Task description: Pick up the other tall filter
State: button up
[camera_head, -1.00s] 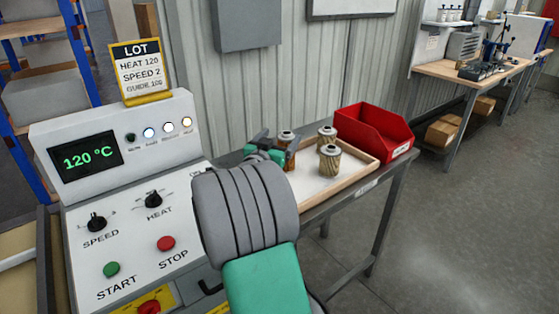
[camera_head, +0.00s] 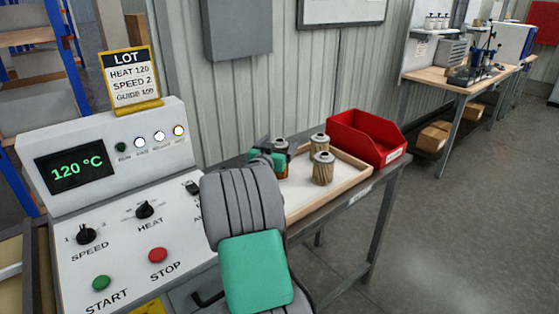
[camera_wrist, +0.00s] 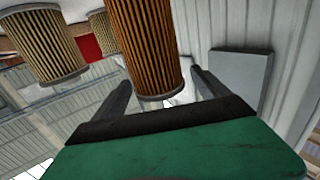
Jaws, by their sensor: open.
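A tall pleated filter with an orange-brown body (camera_wrist: 145,45) stands between the two open fingers of my gripper (camera_wrist: 165,92) in the wrist view. In the head view my gripper (camera_head: 278,155) is at the left part of the tray, around this filter, whose grey cap (camera_head: 280,143) shows above it. My arm hides much of its body. Two tan pleated filters stand to its right in the tray: a nearer one (camera_head: 322,170) and a farther one (camera_head: 319,143). A tan filter (camera_wrist: 45,48) also shows left of the fingers in the wrist view.
The filters stand in a shallow wooden-rimmed tray (camera_head: 345,186) on a metal table. A red open bin (camera_head: 366,138) is behind it at the right. A control panel (camera_head: 130,215) with knobs and buttons stands left of my arm.

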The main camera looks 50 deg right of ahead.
grip_shut()
dwell(0.8)
